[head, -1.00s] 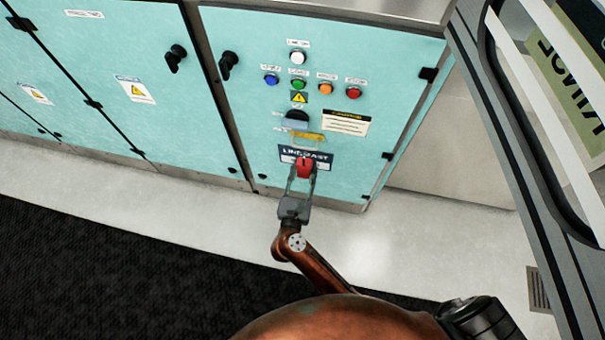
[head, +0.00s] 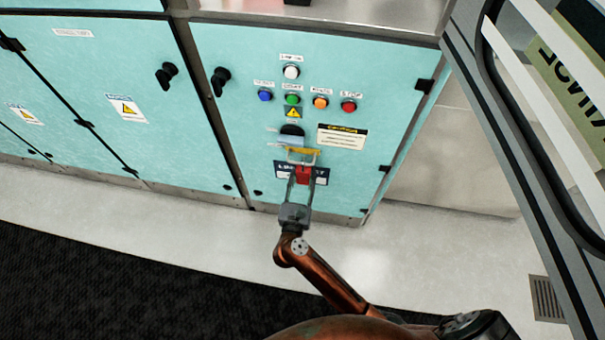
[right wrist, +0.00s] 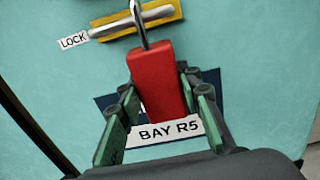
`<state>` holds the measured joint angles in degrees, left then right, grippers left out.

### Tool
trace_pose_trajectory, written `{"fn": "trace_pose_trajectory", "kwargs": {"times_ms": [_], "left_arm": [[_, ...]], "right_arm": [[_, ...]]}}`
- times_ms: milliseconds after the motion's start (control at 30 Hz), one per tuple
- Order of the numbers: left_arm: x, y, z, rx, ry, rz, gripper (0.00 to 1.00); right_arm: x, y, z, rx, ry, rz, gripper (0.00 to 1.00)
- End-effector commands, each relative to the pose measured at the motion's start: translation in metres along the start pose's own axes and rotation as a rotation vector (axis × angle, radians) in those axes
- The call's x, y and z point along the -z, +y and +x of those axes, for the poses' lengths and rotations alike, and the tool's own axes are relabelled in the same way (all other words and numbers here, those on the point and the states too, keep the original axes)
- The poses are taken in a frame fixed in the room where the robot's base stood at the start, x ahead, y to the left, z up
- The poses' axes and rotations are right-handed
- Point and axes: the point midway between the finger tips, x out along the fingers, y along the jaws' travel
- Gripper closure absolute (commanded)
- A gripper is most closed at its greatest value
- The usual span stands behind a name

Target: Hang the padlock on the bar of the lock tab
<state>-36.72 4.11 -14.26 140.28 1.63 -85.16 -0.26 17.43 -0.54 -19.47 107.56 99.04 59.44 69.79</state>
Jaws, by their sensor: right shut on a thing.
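The red padlock (head: 303,175) is held upright by my right gripper (head: 302,183) in front of the cabinet door. In the right wrist view the padlock (right wrist: 158,80) sits between the fingers of the shut gripper (right wrist: 160,110), shackle upward. The lock tab is a yellow plate (head: 296,150) with a metal bar (right wrist: 113,28), beside a "LOCK" label (right wrist: 73,41). The shackle (right wrist: 138,22) overlaps the bar in the wrist view; I cannot tell whether it is around the bar or only in front. My left gripper is not in view.
A black handle (head: 291,131) with a pale lever is just above the tab. Coloured buttons (head: 292,99) and a caution label (head: 342,137) are higher up. A dark plate (head: 319,174) lies behind the padlock. The pale floor in front is clear.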

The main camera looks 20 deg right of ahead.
Motion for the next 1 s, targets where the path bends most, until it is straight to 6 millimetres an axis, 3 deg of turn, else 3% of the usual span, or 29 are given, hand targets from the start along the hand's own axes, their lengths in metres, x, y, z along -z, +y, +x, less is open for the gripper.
{"fn": "trace_pose_trajectory", "kwargs": {"times_ms": [267, 300, 567, 867, 1000], "left_arm": [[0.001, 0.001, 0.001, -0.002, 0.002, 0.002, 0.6], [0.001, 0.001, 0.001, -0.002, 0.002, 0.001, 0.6], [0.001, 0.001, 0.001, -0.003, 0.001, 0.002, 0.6], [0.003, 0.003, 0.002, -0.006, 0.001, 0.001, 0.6], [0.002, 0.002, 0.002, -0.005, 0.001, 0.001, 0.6]], "right_arm": [[0.0, 0.0, 0.0, 0.0, -0.001, 0.001, 0.95], [0.0, 0.0, 0.0, 0.0, -0.001, 0.001, 0.67], [0.0, 0.0, 0.0, 0.0, 0.0, 0.001, 0.49], [0.001, 0.0, -0.001, 0.0, 0.001, 0.0, 0.47], [0.002, 0.0, -0.015, 0.0, 0.004, 0.001, 0.47]]}}
